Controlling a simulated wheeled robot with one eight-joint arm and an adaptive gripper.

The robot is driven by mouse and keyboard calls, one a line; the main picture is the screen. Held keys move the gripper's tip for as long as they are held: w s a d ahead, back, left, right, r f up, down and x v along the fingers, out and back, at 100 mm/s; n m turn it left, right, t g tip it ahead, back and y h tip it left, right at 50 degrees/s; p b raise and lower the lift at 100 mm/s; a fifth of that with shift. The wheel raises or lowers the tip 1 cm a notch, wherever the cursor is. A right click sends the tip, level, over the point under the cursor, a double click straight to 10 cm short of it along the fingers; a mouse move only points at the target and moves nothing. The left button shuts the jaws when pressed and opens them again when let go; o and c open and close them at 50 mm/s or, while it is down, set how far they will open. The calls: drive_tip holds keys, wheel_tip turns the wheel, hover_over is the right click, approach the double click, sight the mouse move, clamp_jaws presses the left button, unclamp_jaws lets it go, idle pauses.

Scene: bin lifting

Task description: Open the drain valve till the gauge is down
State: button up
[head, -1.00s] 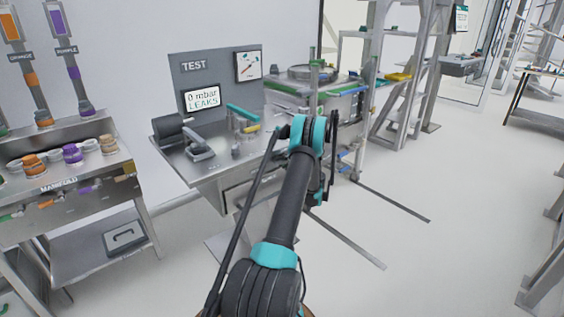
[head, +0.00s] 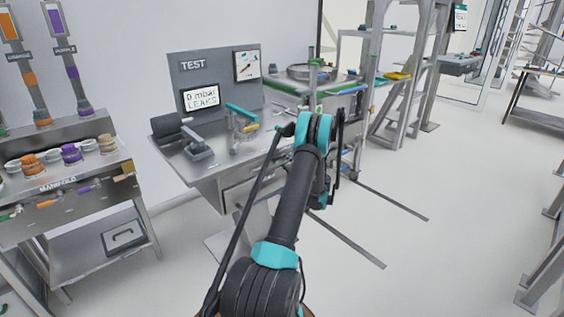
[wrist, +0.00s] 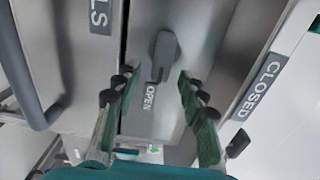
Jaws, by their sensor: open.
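In the wrist view a dark grey valve lever (wrist: 163,55) sits on a metal panel, its narrow end pointing down the picture toward an OPEN label (wrist: 150,97). A CLOSED label (wrist: 263,84) is to the right. My gripper (wrist: 158,84) is open, its green-padded fingers on either side of the lever's lower end with gaps showing; I see no grip on it. In the head view my arm hides the gripper and the lever.
In the head view the TEST bench (head: 205,165) stands left of my arm. The manifold bench (head: 70,190) is at far left. A steel frame (head: 395,100) stands behind to the right. Open floor (head: 440,180) lies right of my arm. A bar handle (wrist: 22,75) is left in the wrist view.

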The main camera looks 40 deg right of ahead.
drive_tip(key=s, duration=0.8)
drive_tip(key=shift+s+d, duration=0.15)
drive_tip(key=shift+d, duration=0.15)
